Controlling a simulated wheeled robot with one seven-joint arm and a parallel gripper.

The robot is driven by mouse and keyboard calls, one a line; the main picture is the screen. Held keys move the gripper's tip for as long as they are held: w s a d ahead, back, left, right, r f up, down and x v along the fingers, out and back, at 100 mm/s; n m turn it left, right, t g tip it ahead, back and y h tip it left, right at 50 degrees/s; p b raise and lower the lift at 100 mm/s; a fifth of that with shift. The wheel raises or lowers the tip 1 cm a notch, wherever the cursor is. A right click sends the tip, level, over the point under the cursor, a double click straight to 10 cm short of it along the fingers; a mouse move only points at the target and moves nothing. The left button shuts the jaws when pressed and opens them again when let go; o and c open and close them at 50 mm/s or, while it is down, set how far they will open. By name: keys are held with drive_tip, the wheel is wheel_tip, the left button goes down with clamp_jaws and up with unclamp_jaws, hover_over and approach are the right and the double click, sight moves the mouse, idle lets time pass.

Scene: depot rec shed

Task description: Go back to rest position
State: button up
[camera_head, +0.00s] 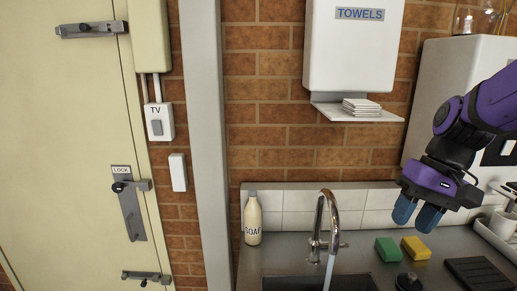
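My gripper (416,215), dark with purple parts and two blue fingertips, hangs at the right over the counter (354,254), above the sponges. The fingertips sit close side by side, angled down and to the left. I cannot tell whether they touch each other. No object shows between them. My purple and black arm comes in from the right edge.
Below my gripper lie a green sponge (388,249) and a yellow sponge (416,248). A tall tap (319,220) runs water at a sink. A soap bottle (252,219) stands left.

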drive_tip(key=s+d+r+n+t+h, duration=0.1)
drive_tip(key=s+d+r+t+h, duration=0.1)
drive_tip(key=s+r+t, duration=0.4)
drive_tip(key=shift+s+d+r+h, duration=0.35)
drive_tip(key=shift+s+r+h, duration=0.6)
drive_tip(key=shift+s, duration=0.8)
